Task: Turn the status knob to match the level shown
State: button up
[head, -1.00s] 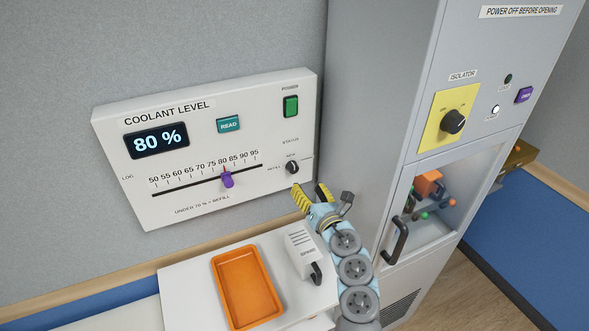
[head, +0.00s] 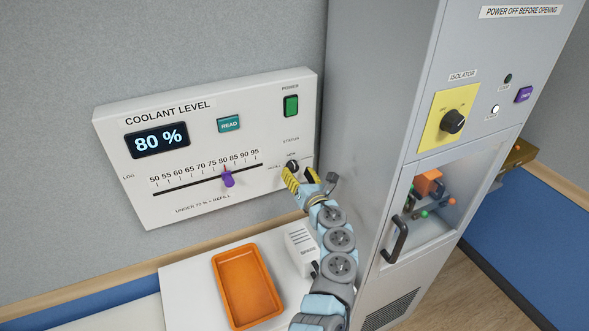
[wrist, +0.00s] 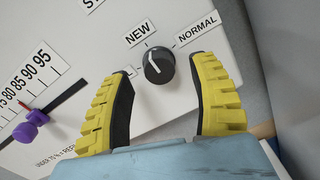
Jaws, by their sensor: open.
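The black status knob (head: 292,165) is at the lower right of the coolant panel. In the wrist view the knob (wrist: 158,67) has a white mark pointing up-left towards the NEW label (wrist: 138,33); the NORMAL label (wrist: 197,28) is to its right. The REFILL label (head: 274,168) is partly readable in the head view. The display (head: 158,139) reads 80 %. My gripper (head: 302,174) is open in front of the knob. In the wrist view its yellow fingers (wrist: 164,74) are either side of the knob, with gaps and no visible contact.
A purple slider (head: 227,179) sits near 80 on the scale, left of my gripper. A green power switch (head: 291,106) and teal READ button (head: 229,124) are above. The grey cabinet (head: 365,100) stands close on the right. An orange tray (head: 218,268) and a SPARE box (head: 300,240) are below.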

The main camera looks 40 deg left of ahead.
jog(key=shift+x, duration=1.1)
jog(key=shift+a, duration=0.1)
grip_shut()
